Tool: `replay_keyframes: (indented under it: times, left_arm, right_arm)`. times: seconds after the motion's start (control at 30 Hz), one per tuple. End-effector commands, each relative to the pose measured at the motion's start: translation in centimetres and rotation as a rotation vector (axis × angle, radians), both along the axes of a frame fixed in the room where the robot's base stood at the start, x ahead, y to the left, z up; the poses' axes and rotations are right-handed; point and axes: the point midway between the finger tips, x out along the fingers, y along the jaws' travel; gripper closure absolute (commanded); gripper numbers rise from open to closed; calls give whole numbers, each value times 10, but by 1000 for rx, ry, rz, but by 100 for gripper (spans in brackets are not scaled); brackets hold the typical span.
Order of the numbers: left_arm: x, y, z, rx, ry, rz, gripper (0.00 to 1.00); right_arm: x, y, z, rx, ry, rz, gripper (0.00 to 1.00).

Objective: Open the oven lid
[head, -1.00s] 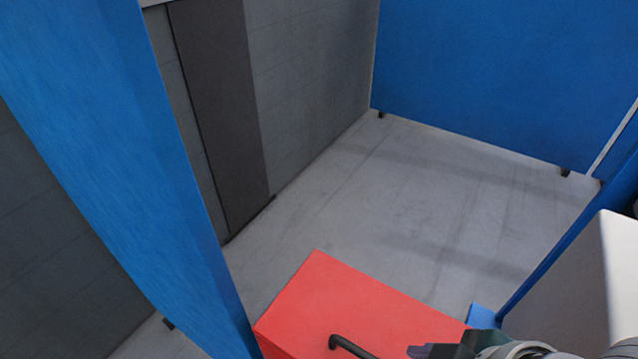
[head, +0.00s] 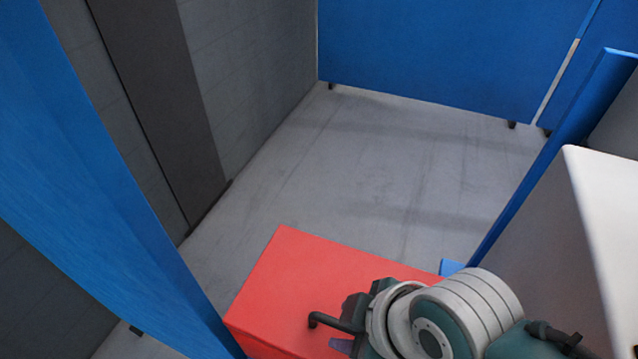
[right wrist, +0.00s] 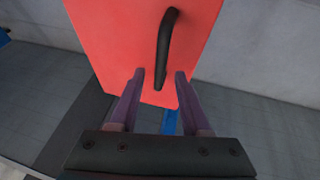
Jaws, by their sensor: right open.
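The oven shows as a red box (head: 285,275) at the bottom centre of the head view. Its red lid (right wrist: 120,40) bears a black bar handle (right wrist: 167,40), which also shows in the head view (head: 325,320). My right gripper (right wrist: 159,76) is open, with its two purple fingers pointing at the red face. The handle's near end shows between the fingertips in the right wrist view; I cannot tell whether they touch it. In the head view my right wrist hides part of the box. My left gripper is not in view.
A blue panel (head: 110,180) stands close on the left of the box. A white-topped block (head: 610,220) and another blue panel (head: 550,150) stand on the right. The grey floor (head: 370,170) behind the box is clear.

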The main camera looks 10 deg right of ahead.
Motion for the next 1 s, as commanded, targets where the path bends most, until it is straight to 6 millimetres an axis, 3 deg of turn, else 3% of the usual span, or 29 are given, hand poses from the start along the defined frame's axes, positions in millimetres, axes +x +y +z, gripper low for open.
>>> replay_keyframes:
  times: [0.23, 0.63, 1.0]
  left_arm:
    - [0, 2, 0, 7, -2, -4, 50]
    - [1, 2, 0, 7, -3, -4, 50]
    - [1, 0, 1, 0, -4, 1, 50]
  right_arm:
    - [1, 0, 0, 0, -1, 0, 54]
    - [0, 0, 0, 0, -1, 0, 99]
    - [0, 0, 0, 0, -1, 0, 100]
